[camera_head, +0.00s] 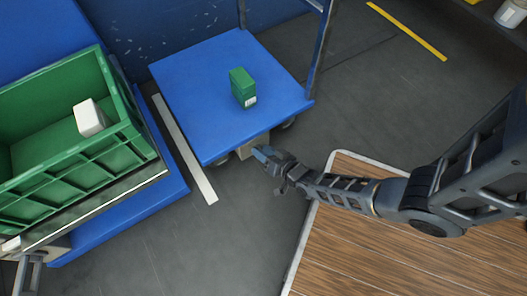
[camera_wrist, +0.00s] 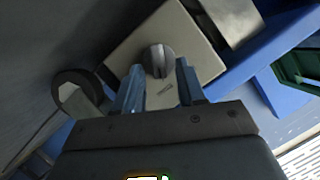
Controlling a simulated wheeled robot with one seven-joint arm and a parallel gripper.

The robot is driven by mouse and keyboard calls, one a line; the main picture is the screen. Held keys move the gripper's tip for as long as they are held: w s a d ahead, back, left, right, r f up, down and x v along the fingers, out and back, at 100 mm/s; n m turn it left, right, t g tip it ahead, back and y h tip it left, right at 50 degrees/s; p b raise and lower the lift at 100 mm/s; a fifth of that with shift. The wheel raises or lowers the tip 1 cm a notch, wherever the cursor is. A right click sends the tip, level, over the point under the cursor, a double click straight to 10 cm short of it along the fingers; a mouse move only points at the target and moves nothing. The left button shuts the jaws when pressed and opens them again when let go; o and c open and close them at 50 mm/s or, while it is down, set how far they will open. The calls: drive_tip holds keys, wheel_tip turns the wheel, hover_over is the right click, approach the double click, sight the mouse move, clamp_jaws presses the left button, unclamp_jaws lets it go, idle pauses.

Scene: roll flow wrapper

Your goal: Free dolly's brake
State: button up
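The blue dolly (camera_head: 195,85) stands on the floor with a green box (camera_head: 243,88) on its deck. A beige brake housing (camera_head: 250,147) hangs under its front edge. In the wrist view, the housing (camera_wrist: 203,58) carries a round grey knob (camera_wrist: 157,54) with a raised grip bar and a small mark beside it. My gripper (camera_head: 262,156) is low at the dolly's front edge, facing the housing. In the wrist view my gripper (camera_wrist: 159,70) is open, its blue fingers on either side of the knob. I cannot tell whether they touch it.
A dark caster wheel (camera_wrist: 76,92) is left of the housing in the wrist view. A green crate (camera_head: 110,140) holding a white box (camera_head: 89,118) stands at left. A wood-topped surface (camera_head: 375,258) lies under my arm. A white floor strip (camera_head: 185,150) runs beside the dolly.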

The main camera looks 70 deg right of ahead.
drive_tip(key=shift+w, duration=0.1)
drive_tip(key=shift+c, duration=0.4)
clamp_jaws()
drive_tip(key=shift+r, duration=0.1)
drive_tip(key=shift+w+a+n+g+h+p, duration=0.25)
drive_tip(key=shift+n+g+h+p, duration=0.4)
drive_tip(key=shift+n, duration=0.7)
drive_tip(key=shift+w+a+n+g+h+p, duration=0.35)
drive_tip(key=shift+n+h+p, duration=0.45)
drive_tip(key=shift+n, duration=0.5)
drive_tip(key=shift+w+a+n+g+h+p, duration=0.15)
drive_tip(key=shift+n+g+h+p, duration=0.6)
drive_tip(key=shift+n, duration=0.6)
